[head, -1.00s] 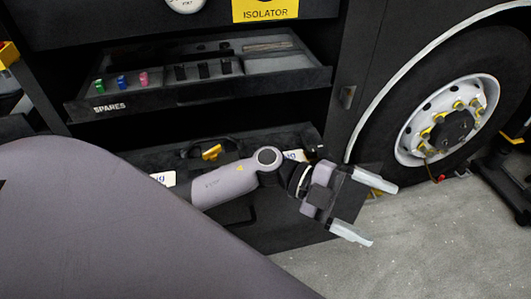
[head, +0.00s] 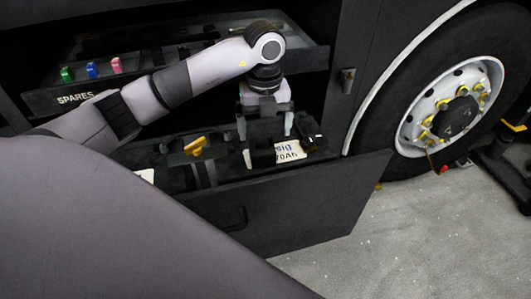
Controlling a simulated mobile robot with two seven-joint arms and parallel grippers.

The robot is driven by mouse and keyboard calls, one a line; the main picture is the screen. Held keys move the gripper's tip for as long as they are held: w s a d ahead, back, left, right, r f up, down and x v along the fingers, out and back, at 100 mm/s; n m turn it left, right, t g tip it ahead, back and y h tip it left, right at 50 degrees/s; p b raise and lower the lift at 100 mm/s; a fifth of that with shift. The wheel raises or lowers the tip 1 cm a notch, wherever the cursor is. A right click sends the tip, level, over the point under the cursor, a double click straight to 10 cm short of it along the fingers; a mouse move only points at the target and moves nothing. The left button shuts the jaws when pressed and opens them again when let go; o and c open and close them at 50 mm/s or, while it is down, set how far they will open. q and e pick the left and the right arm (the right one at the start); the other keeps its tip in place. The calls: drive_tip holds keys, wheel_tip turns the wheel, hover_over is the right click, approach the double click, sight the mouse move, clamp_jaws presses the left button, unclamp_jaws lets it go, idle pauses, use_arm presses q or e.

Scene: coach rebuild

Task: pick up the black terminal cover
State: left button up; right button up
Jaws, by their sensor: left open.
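My left gripper (head: 265,134) points down over the open lower drawer, its two pale fingers spread apart. A small black block (head: 262,154), which looks like the black terminal cover, sits just below and between the fingertips. Another small dark piece (head: 313,143) lies to the right of the gripper. My right gripper is not in view.
The lower drawer (head: 265,208) is pulled out, with a yellow-and-black part (head: 195,146) left of the gripper. The spares tray (head: 75,98) above is partly hidden by my arm. A wheel (head: 455,115) stands at right. Grey floor (head: 400,235) is clear.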

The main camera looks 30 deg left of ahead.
sight(262, 140)
use_arm(q)
drive_tip(key=f, duration=0.7)
drive_tip(key=shift+s+a, duration=0.1)
drive_tip(key=shift+a, duration=0.15)
drive_tip(key=c, duration=1)
